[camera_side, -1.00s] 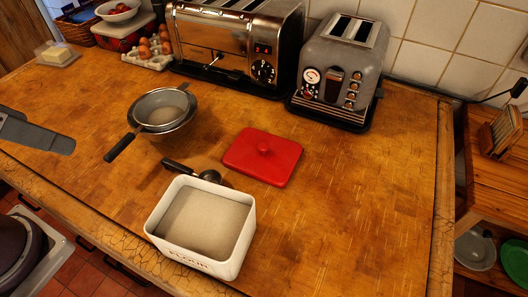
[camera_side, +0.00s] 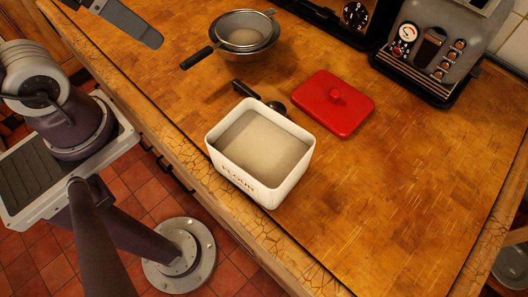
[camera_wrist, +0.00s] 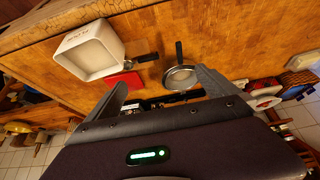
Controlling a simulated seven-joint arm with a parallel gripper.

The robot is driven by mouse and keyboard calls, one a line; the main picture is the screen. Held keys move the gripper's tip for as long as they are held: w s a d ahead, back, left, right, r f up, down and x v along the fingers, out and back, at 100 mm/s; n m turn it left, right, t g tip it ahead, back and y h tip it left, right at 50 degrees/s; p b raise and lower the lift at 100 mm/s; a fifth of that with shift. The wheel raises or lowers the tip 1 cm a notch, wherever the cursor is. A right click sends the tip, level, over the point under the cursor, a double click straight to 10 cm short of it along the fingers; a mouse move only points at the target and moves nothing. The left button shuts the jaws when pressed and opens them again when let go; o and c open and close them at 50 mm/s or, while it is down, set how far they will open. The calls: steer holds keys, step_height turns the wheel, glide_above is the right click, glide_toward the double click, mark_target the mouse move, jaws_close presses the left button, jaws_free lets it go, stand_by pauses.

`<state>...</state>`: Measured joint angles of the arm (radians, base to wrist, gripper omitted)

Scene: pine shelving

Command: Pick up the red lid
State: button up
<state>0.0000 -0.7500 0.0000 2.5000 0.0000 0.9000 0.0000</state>
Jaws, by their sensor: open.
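The red lid (camera_side: 332,104) lies flat on the wooden worktop, its round knob facing up. It sits beyond and to the right of the white flour tin (camera_side: 262,194), apart from it. The tin is open and filled with pale flour. My gripper (camera_side: 135,22) shows at the upper left in the side view, well left of the lid and partly cut off by the frame. In the wrist view my gripper (camera_wrist: 163,85) has its fingers spread and nothing between them. There the lid (camera_wrist: 124,80) shows near the left finger, partly hidden by it, beside the tin (camera_wrist: 90,50).
A dark-handled scoop (camera_side: 254,95) lies between tin and lid. A sieve over a bowl (camera_side: 245,38) stands behind, its handle pointing left. Worktop right of the lid is clear.

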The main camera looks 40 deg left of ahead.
steer(key=shift+c, duration=0.2)
steer(key=c, duration=1.1)
steer(key=m+g+h, duration=0.1)
steer(key=m+g, duration=0.5)
steer(key=m, duration=1.4)
glide_above(336, 92)
steer(key=f, duration=1.6)
steer(key=shift+a, duration=0.35)
steer(key=f, duration=0.6)
steer(key=shift+d+f, duration=0.25)
